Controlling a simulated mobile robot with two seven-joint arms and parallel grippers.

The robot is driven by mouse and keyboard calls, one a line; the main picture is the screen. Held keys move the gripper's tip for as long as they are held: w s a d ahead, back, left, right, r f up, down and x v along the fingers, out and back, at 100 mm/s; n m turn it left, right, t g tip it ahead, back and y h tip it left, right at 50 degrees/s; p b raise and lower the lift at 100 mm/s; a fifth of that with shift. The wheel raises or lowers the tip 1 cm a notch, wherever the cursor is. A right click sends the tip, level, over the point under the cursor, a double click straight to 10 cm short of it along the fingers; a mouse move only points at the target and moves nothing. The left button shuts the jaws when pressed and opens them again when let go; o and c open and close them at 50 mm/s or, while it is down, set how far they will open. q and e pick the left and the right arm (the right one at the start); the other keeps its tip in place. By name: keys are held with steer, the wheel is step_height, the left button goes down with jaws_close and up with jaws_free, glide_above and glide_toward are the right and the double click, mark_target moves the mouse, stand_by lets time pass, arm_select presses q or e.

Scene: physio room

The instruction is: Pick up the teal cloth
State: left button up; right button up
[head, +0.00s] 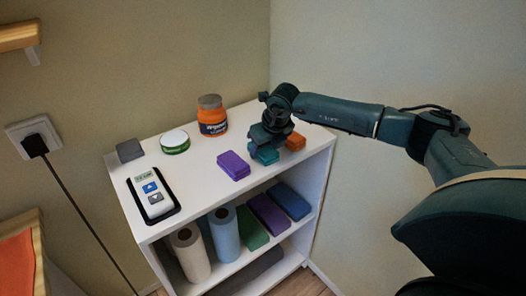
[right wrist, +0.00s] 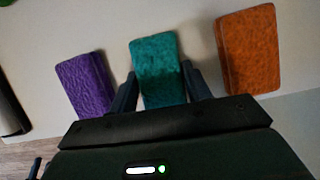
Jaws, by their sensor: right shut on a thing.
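The teal cloth (head: 264,155) is a small folded block on the white shelf top, partly hidden under my right gripper (head: 262,141) in the head view. In the right wrist view the teal cloth (right wrist: 158,72) lies between the two fingers of my right gripper (right wrist: 160,88). The fingers are shut on its sides near its lower end. I cannot tell whether the cloth touches the shelf top. My left gripper is not in view.
A purple cloth (head: 233,166) and an orange cloth (head: 295,142) lie on either side. Rolls and folded mats fill the shelf below.

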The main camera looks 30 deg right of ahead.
steer(key=shift+r, duration=0.15)
step_height(320, 180, up, 10)
steer(key=shift+b, duration=0.35)
steer(key=o, duration=0.3)
steer(key=shift+c, duration=1.1)
